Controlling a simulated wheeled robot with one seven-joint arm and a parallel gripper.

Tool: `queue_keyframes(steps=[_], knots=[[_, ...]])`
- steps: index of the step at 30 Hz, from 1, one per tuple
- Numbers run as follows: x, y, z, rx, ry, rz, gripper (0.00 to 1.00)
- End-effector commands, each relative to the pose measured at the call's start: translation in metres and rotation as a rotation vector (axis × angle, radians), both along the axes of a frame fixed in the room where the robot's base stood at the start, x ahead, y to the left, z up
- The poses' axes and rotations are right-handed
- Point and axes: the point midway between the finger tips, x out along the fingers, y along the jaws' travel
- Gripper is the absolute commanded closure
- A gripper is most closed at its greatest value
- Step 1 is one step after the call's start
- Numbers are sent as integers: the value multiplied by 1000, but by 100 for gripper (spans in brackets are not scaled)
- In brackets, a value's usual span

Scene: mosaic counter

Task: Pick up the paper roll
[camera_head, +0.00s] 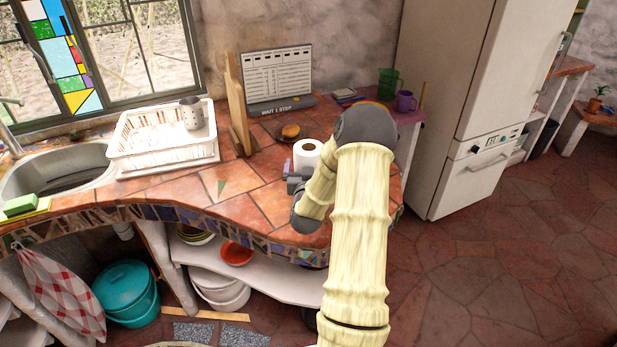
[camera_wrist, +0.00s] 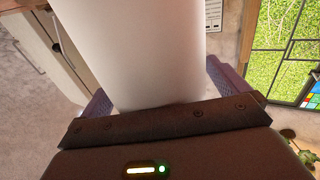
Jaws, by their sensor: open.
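The paper roll (camera_head: 307,155) is white and stands upright on the tiled counter, its round top with the dark core hole showing in the head view. In the wrist view the paper roll (camera_wrist: 138,50) fills the middle, large and close. My gripper (camera_head: 294,181) is beside the roll on its left in the head view. In the wrist view my gripper (camera_wrist: 155,85) is open, with one purple-grey finger on each side of the roll. A narrow gap shows at the right finger; contact at the left finger cannot be told. The roll's lower part is partly hidden by my arm and gripper.
A small plate with a bun (camera_head: 290,131) lies behind the roll. A wooden board (camera_head: 240,110), a white dish rack (camera_head: 165,155) and a calendar-like sign (camera_head: 277,80) stand on the counter. Green and purple cups (camera_head: 405,100) are at right. The fridge (camera_head: 470,100) stands right.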

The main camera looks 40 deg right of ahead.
Motion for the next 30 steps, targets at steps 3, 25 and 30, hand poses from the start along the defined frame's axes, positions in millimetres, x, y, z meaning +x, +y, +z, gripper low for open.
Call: queue_keyframes(steps=[3,25,30], knots=[[0,0,0,0,0,0,0],[0,0,9,-3,-3,1,51],[0,0,29,-4,-5,0,51]])
